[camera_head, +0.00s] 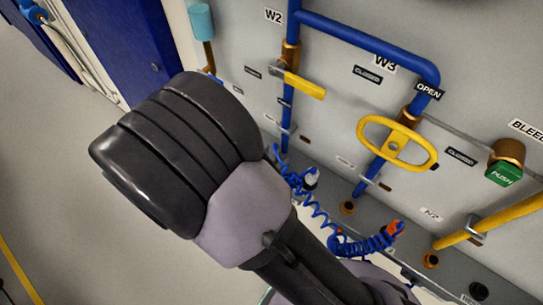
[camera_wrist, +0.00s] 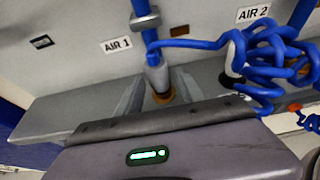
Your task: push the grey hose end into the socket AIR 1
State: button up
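The grey hose end (camera_wrist: 157,76) stands roughly upright in the wrist view, below the AIR 1 label (camera_wrist: 116,44), with a blue hose leaving its top to the right. A brass ring (camera_wrist: 163,97), apparently the AIR 1 socket, shows at its lower end. I cannot tell how deep the end sits. My gripper (camera_wrist: 159,82) has one grey finger on each side of the hose end, with what look like narrow gaps. It appears open around it. In the head view, my arm hides the gripper.
A tangled blue hose (camera_wrist: 275,55) hangs beside a pale fitting (camera_wrist: 236,55) near the AIR 2 label (camera_wrist: 252,13). Open floor lies left.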

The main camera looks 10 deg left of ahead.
jog(key=shift+o, duration=0.2)
jog(key=p+v, duration=0.5)
jog(key=v, duration=1.2)
jog(key=shift+s+r, duration=0.15)
jog(key=shift+s, duration=0.05)
